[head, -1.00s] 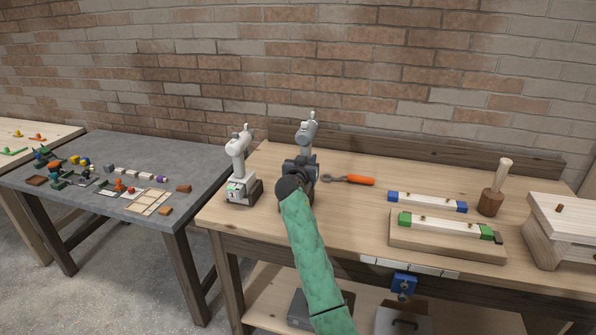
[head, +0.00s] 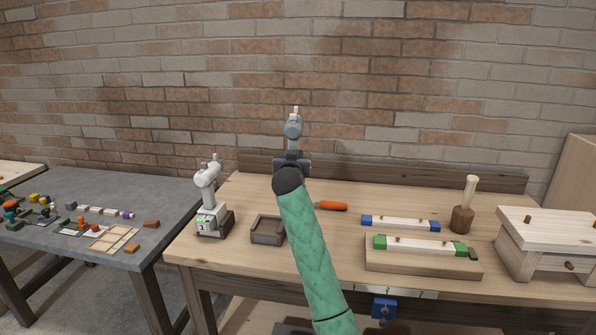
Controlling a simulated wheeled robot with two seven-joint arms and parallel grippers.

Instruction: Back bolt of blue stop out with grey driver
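The blue stop (head: 400,224) is a pale bar with blue ends, lying at the back of the wooden bench; small bolt heads show on its top. The grey driver (head: 293,128) stands upright above my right gripper (head: 291,165), against the brick wall. The gripper appears shut around its lower part; my green arm and dark wrist hide the fingertips. Driver and gripper are left of the blue stop and apart from it. My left gripper is not in view.
A second, whiter driver (head: 209,195) stands on a dark base at left, beside a small empty tray (head: 268,242). An orange-handled tool (head: 332,206), green-ended bar (head: 420,245) on a board, mallet (head: 463,219) and wooden box (head: 545,247) share the bench.

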